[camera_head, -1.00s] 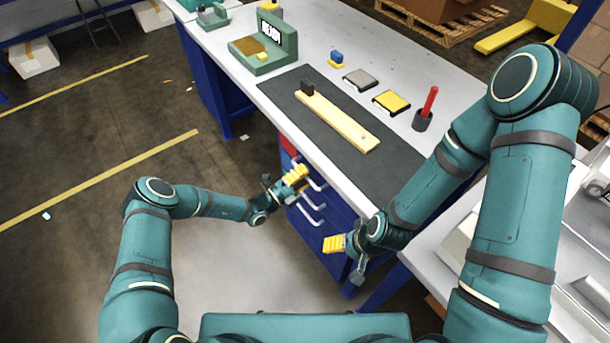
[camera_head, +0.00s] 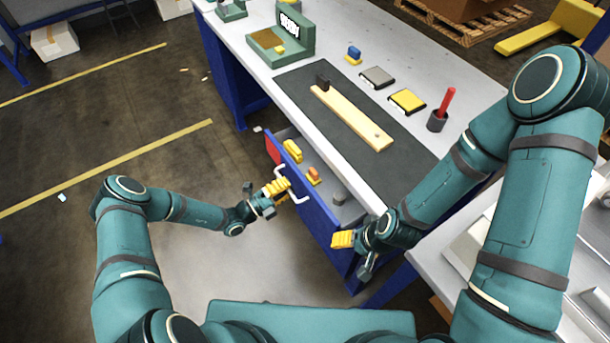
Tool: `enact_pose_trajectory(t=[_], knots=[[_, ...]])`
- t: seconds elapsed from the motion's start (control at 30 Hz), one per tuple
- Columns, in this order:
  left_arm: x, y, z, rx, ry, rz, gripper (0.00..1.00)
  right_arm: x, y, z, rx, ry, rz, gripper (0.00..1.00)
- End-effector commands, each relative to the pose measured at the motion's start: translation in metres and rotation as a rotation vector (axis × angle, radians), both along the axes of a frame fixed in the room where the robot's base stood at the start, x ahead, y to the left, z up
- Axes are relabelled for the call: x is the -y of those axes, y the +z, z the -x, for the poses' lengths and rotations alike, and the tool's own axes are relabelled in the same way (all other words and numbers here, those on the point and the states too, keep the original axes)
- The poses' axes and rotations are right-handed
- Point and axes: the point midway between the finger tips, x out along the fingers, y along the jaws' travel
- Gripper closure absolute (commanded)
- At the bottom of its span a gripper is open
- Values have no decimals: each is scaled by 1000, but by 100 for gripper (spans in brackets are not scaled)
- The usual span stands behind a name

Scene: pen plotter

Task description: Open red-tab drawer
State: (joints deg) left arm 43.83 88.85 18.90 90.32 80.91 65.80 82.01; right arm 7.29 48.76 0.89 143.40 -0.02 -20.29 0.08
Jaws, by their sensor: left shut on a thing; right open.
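The blue drawer with the red tab (camera_head: 273,150) is pulled out from under the workbench, its front panel (camera_head: 311,200) standing clear of the bench. Inside lie a yellow item (camera_head: 292,151), an orange and yellow item (camera_head: 313,176) and a grey item (camera_head: 340,198). My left gripper (camera_head: 279,187) has yellow fingers shut on the drawer handle (camera_head: 283,178) near the red tab; the fingers partly hide it. A second white handle (camera_head: 299,195) is farther right on the front. My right gripper (camera_head: 342,240) is open and empty by the drawer's right end.

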Motion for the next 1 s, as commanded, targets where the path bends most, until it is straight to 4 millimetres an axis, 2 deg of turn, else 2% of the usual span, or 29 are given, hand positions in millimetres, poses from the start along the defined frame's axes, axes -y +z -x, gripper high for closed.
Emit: enact_pose_trajectory(t=[0.03,0.2,0.5,0.7,1.0], knots=[[-13,0,8,-3,4,-1,100,0,0,0,0,0,0,31],[-50,0,34,-1,4,-2,100,0,-1,0,0,0,0,31],[-95,-1,69,-1,1,-1,100,0,-5,-1,2,-1,0,31],[-111,0,80,0,0,-1,100,0,-6,-1,3,-1,0,31],[-116,0,84,0,0,0,100,0,-7,-1,3,-1,0,31]])
